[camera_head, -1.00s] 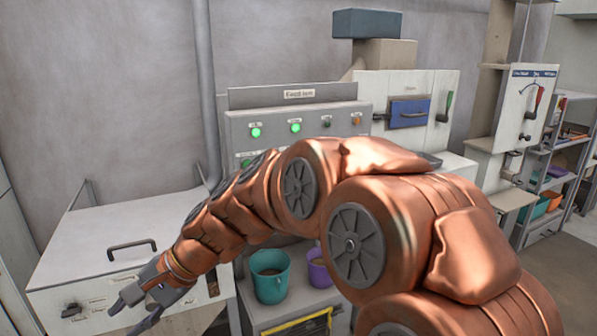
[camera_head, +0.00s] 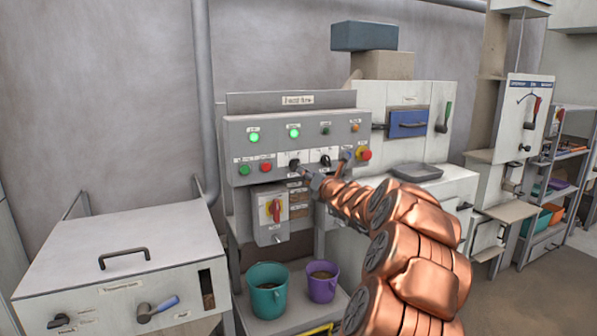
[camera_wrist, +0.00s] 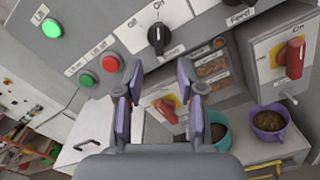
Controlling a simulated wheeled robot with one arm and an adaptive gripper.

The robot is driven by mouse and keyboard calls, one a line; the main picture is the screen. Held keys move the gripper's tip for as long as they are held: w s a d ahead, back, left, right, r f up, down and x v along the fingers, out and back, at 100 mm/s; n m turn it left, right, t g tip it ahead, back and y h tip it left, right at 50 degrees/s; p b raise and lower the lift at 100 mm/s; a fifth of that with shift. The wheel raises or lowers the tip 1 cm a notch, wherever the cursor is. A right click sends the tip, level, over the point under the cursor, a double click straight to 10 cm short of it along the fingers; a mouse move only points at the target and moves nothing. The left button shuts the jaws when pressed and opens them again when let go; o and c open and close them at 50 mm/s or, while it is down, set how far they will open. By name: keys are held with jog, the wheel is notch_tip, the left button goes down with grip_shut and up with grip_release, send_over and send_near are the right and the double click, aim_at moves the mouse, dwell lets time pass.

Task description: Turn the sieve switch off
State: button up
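Two black rotary switches sit on the lower row of the grey control panel. The left one (camera_head: 294,163) also shows in the wrist view (camera_wrist: 158,38), just beyond my fingertips; its name label is too small to read surely. The right one (camera_head: 325,158) is cut by the top edge of the wrist view (camera_wrist: 232,3), above a label reading "Feed". I cannot confirm by label which is the sieve switch. My gripper (camera_wrist: 161,80) is open and empty, its two fingers apart in front of the left switch, not visibly touching it. In the head view my gripper (camera_head: 313,178) is small at the panel.
Green and red buttons (camera_wrist: 109,64) sit left of the left switch. A red-handled switch box (camera_head: 272,212) hangs below the panel. A red emergency button (camera_head: 365,154) is at its right. Teal (camera_head: 267,290) and purple (camera_head: 321,283) buckets stand below.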

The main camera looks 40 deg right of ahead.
aim_at(297, 166)
jog(key=shift+p+x, duration=0.95)
jog(key=shift+x, duration=2.15)
jog(key=shift+w+d, duration=0.2)
jog(key=shift+w, duration=0.5)
grip_shut()
